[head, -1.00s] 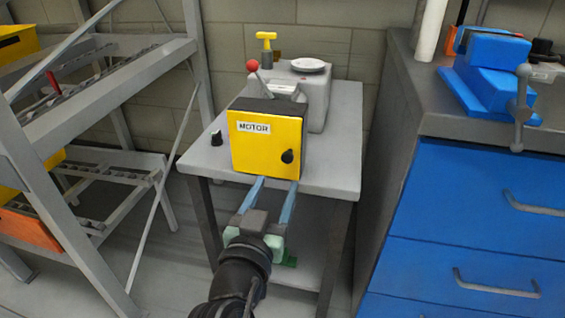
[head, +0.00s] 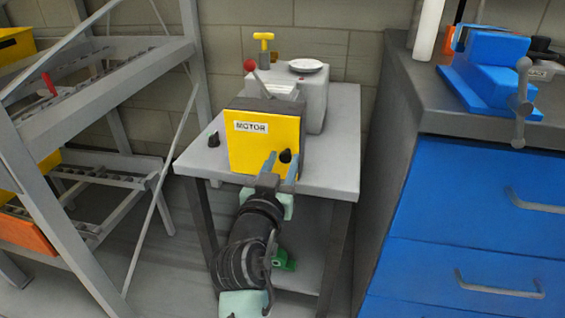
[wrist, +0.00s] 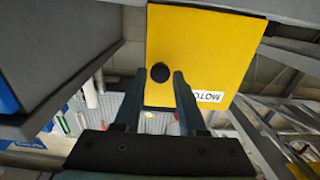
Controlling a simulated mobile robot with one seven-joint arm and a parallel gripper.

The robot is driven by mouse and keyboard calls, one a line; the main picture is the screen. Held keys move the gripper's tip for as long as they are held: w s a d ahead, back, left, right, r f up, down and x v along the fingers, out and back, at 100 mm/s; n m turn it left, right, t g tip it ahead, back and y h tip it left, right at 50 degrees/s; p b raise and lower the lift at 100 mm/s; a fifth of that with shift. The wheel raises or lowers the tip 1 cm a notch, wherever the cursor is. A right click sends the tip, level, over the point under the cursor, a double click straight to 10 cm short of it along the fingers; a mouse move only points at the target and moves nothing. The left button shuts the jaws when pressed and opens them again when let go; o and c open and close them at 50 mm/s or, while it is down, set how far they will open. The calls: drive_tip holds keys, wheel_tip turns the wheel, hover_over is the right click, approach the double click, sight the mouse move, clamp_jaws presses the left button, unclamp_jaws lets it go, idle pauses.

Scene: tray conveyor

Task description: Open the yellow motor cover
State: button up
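The yellow motor cover (head: 252,140) is a square panel labelled MOTOR on the front of a grey unit on a small table. It looks shut. Its round black knob (head: 285,156) is near the lower right corner; in the wrist view the knob (wrist: 160,72) shows between my fingertips. My gripper (head: 281,163) is in front of the cover, reaching up from below. Its two fingers are open, one on each side of the knob, with small gaps visible in the wrist view (wrist: 161,78). I cannot tell how deep the knob sits between them.
The grey table (head: 335,170) also bears a small black knob (head: 214,139), a red-balled lever (head: 250,65) and a yellow T-handle (head: 264,38). A grey rack (head: 110,85) stands at left. A blue-drawered bench (head: 480,190) with a blue vise (head: 490,70) stands close at right.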

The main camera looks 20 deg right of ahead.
clamp_jaws()
idle(1.1)
